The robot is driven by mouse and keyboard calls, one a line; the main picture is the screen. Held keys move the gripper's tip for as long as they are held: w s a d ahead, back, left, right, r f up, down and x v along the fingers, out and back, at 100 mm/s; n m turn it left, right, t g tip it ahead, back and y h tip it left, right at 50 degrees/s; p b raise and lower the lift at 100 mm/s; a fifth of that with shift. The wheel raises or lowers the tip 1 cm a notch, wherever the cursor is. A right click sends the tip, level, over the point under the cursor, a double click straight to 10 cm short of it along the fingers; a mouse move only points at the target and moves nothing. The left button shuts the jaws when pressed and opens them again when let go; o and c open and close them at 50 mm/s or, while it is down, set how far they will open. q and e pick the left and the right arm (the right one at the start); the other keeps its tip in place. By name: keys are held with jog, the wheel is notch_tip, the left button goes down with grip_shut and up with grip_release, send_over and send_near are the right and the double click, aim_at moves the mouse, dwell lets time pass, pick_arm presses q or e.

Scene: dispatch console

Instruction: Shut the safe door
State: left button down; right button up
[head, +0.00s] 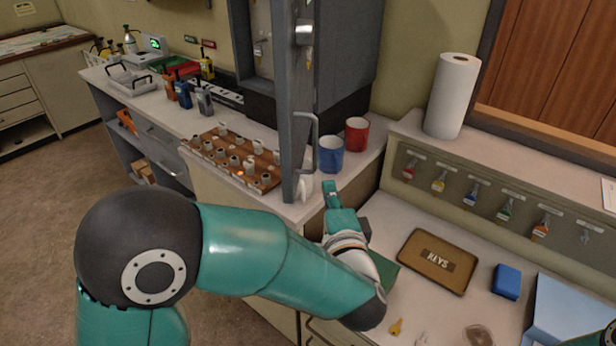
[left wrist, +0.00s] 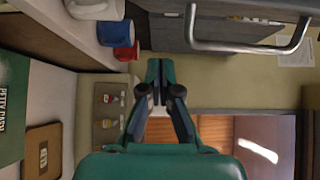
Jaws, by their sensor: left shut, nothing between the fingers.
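The grey safe (head: 345,50) stands against the back wall. Its door (head: 287,110) is open, swung out toward me and seen nearly edge-on, with part of the interior visible to its left. A metal bar handle (head: 314,150) is on the door's right face; it also shows large at the top right of the left wrist view (left wrist: 250,48). My left gripper (head: 331,192) is shut and empty, just right of the door's lower front corner and below the handle. In the left wrist view its fingertips (left wrist: 160,70) are together, apart from the handle. My right gripper is not visible.
A blue mug (head: 331,155) and red mug (head: 356,134) stand close right of the door. A wooden rack of stamps (head: 230,160) sits left of it.

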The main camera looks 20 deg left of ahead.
pick_arm(q)
jog(key=a, duration=0.1)
jog(key=w+a, duration=0.1)
jog(key=a, duration=0.1)
jog(key=w+a+p, duration=0.1)
jog(key=a, duration=0.1)
jog(key=shift+a, duration=0.15)
